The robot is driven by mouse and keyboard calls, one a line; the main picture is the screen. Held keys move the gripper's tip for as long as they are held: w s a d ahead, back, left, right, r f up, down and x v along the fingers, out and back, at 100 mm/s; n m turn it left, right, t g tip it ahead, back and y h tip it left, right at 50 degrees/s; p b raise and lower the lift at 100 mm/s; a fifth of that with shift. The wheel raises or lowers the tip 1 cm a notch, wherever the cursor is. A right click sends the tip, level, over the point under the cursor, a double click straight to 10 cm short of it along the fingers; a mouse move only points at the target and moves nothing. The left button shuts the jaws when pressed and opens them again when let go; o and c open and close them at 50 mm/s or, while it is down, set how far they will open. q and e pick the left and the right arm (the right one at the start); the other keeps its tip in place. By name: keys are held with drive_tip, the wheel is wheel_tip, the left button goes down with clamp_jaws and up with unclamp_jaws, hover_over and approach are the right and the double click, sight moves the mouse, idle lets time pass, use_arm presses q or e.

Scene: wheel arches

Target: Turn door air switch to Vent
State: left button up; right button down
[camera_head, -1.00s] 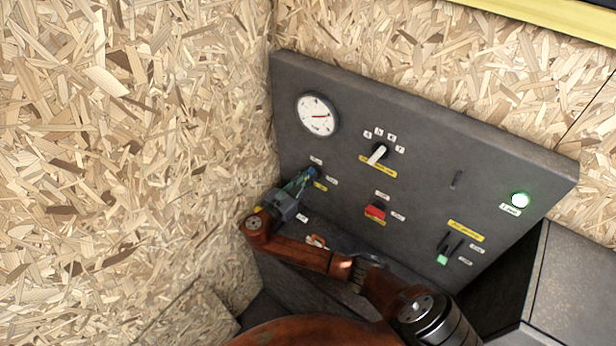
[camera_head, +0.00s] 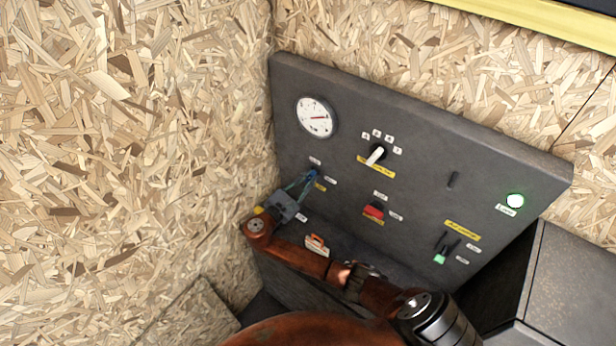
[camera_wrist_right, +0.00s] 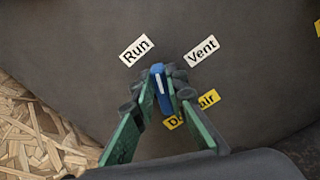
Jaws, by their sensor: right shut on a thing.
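The door air switch is a small blue knob (camera_wrist_right: 159,81) with a white line, on the dark grey panel. In the right wrist view the line runs nearly upright, between the "Run" label (camera_wrist_right: 137,50) and the "Vent" label (camera_wrist_right: 201,51), leaning slightly to the Run side. My right gripper (camera_wrist_right: 160,88) is shut on the knob, with a green-sided finger on each side. A finger hides part of the yellow "Door air" label (camera_wrist_right: 205,99). In the head view the right gripper (camera_head: 306,183) reaches the knob at the panel's left. My left gripper is not in view.
The panel (camera_head: 420,130) also carries a round gauge (camera_head: 316,117), a white selector (camera_head: 376,154), a red switch (camera_head: 374,210), a green-tipped lever (camera_head: 440,258) and a lit green lamp (camera_head: 515,201). An orange-and-white item (camera_head: 317,245) sits near my forearm. A chipboard wall (camera_head: 130,150) stands close on the left.

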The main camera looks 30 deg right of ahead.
drive_tip(key=m, duration=0.3)
drive_tip(key=shift+s+f, duration=0.2)
drive_tip(key=shift+s+d+f+m+b, duration=0.1)
drive_tip(key=shift+f+m+b, duration=0.15)
drive_tip(key=shift+m+b, duration=1.15)
drive_tip(key=shift+s+f+m+b, duration=0.15)
drive_tip(key=shift+m+b, duration=0.75)
drive_tip(key=shift+m, duration=1.05)
drive_tip(key=shift+s+d+f+m+b, duration=0.1)
drive_tip(key=shift+f+m+b, duration=0.2)
drive_tip(key=shift+m+b, duration=1.1)
drive_tip(key=shift+m, duration=0.35)
drive_tip(key=c, duration=1.9)
unclamp_jaws()
drive_tip(key=shift+c, duration=0.2)
drive_tip(key=v, duration=1.2)
